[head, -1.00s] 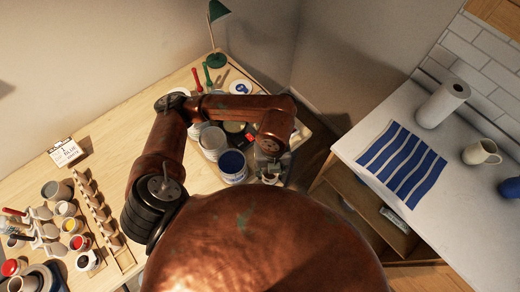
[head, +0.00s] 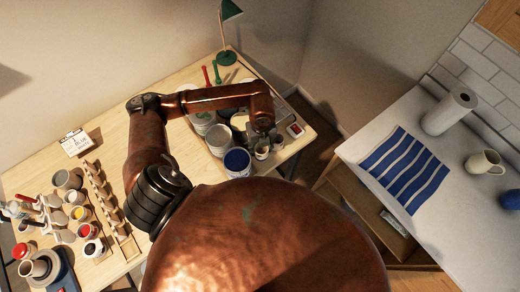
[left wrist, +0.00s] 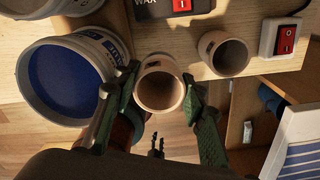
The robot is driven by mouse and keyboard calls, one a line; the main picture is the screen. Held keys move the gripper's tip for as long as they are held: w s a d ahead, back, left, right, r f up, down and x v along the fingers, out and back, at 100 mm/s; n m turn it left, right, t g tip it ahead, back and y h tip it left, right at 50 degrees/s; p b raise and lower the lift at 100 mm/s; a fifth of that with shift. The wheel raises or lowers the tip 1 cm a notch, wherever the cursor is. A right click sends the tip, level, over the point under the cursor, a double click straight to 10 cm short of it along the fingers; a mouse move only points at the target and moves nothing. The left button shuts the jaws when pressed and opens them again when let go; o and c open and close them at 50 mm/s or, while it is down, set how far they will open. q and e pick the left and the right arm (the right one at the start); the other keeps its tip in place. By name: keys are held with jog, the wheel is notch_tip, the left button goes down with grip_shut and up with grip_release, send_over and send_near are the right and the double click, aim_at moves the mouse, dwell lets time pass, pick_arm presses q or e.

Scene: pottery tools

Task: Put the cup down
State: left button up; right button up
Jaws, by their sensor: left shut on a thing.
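My left gripper (left wrist: 162,105) has its green fingers on either side of a small beige cup (left wrist: 160,85) and is shut on it. The cup is upright or nearly so, its open mouth facing the wrist camera. In the head view the cup (head: 262,151) shows below the end of my left arm, near the table's front right corner, just right of the blue-filled tub. My left gripper is mostly hidden there by my arm. Whether the cup's base touches the table is hidden.
A second similar cup (left wrist: 228,55) stands right of the held one. The blue-filled tub (left wrist: 68,78) is close on the left. A red switch box (left wrist: 284,38) and a wax unit (left wrist: 180,8) stand nearby. The table edge is very close. A counter (head: 360,150) lies right, across a gap.

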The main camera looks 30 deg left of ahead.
aim_at(260, 153)
pick_arm(q)
jog(key=shift+w+a+f, duration=0.2)
jog(key=shift+a+f, duration=0.05)
jog(key=shift+f, duration=0.15)
jog(key=f, duration=0.3)
jog(key=shift+w+a+f+p, duration=0.1)
jog(key=shift+w+a+p, duration=0.1)
jog(key=shift+p, duration=0.1)
jog(key=shift+f, duration=0.25)
jog(key=shift+f, duration=0.2)
jog(key=o, duration=1.2)
jog(key=shift+r, duration=0.1)
jog(key=shift+r, duration=0.1)
